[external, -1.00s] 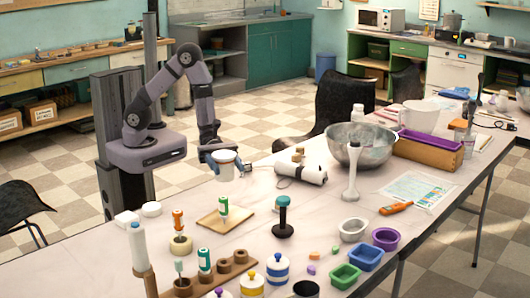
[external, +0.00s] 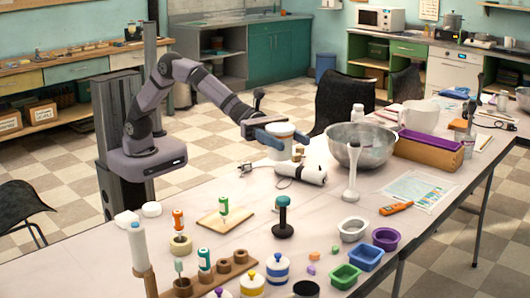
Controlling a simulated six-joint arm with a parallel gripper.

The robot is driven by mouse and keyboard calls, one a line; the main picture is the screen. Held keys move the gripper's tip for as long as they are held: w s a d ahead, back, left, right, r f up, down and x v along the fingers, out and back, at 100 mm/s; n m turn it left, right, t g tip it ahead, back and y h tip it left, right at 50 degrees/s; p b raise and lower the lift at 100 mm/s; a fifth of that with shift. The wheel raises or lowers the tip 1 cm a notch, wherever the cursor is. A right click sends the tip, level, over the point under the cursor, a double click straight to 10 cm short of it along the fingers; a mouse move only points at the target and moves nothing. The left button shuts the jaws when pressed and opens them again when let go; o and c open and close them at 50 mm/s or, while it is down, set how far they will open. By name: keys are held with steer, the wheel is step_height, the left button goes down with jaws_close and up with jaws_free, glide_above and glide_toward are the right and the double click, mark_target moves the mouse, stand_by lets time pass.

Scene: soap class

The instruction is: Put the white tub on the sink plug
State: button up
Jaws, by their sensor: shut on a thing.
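My gripper (external: 283,136), with blue fingers, is shut on the white tub (external: 279,150). It holds the tub upright in the air, over the far side of the table near the white cylinder with a cable. A black stand-like piece with a round base and a teal top (external: 283,215) stands on the table, nearer the camera than the tub and apart from it. I cannot tell for sure which piece is the sink plug.
A metal bowl (external: 361,146) and a white hand blender (external: 352,183) stand right of the tub. The white cylinder (external: 308,173) lies below it. A wooden board (external: 218,218) with a green bottle lies left. Small coloured tubs (external: 366,257) crowd the front right.

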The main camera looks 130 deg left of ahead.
steer(key=shift+w+a+f+n+y, duration=0.15)
steer(key=shift+a+f+y, duration=0.1)
steer(key=shift+a+f, duration=0.25)
steer(key=shift+w+a+f+n+y, duration=0.15)
steer(key=shift+a+f+y, duration=0.15)
steer(key=shift+f, duration=0.35)
step_height(320, 180, down, 10)
steer(key=shift+p, duration=0.35)
steer(key=shift+s+f, duration=0.1)
steer(key=shift+f, duration=0.05)
steer(key=o, duration=1.1)
steer(key=b+v, duration=0.2)
steer(key=v, duration=1)
